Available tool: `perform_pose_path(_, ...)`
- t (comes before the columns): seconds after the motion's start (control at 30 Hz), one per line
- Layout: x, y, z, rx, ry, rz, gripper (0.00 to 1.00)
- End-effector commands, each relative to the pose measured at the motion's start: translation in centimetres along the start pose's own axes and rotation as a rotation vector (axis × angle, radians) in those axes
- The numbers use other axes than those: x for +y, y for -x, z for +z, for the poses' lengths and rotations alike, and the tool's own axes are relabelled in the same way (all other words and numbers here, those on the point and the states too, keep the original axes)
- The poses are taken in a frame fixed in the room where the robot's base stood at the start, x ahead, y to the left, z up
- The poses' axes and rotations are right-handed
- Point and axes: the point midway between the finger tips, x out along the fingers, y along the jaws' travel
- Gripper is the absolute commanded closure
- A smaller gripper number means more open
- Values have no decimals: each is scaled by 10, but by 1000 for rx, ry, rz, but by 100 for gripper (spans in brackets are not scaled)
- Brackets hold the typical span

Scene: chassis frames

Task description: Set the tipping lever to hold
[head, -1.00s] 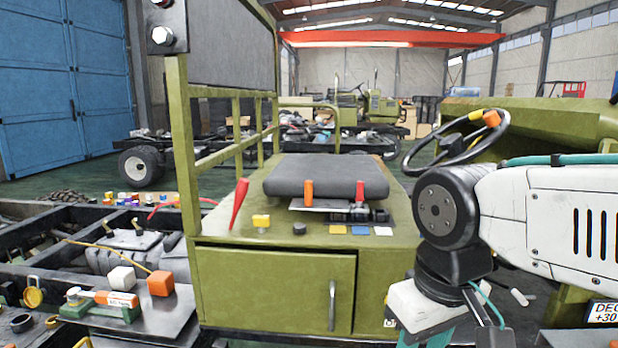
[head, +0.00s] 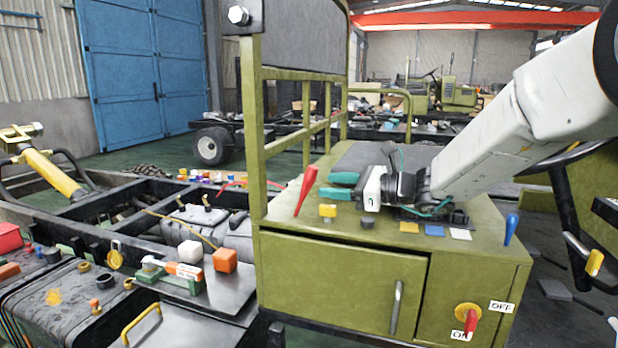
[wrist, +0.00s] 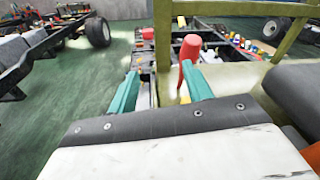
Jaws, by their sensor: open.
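A red tapered lever (head: 305,190) stands tilted on the left of the green cabinet top; no label on it is readable. My gripper (head: 330,185) is open and empty, its teal fingers pointing left just short of this lever. In the wrist view my gripper (wrist: 160,70) has the red lever (wrist: 189,45) near the tip of its right finger, leaving most of the gap clear. I cannot tell whether finger and lever touch. A blue lever (head: 511,228) stands at the cabinet's right end.
A yellow button (head: 327,211) and a black knob (head: 367,222) sit in front of my gripper. A red switch handle (head: 471,322) is on the cabinet front. My arm hides part of the grey seat.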

Motion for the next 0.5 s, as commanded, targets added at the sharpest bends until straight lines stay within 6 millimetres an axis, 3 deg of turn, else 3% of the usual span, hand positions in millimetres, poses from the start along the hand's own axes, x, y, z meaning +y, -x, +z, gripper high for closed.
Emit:
perform_pose_path(0.03, -14, -4, -7, -22, -53, -38, 50)
perform_pose_path(0.17, -35, -10, -13, -61, -131, -97, 50)
perform_pose_path(0.5, -43, -56, -11, -70, -144, -107, 50)
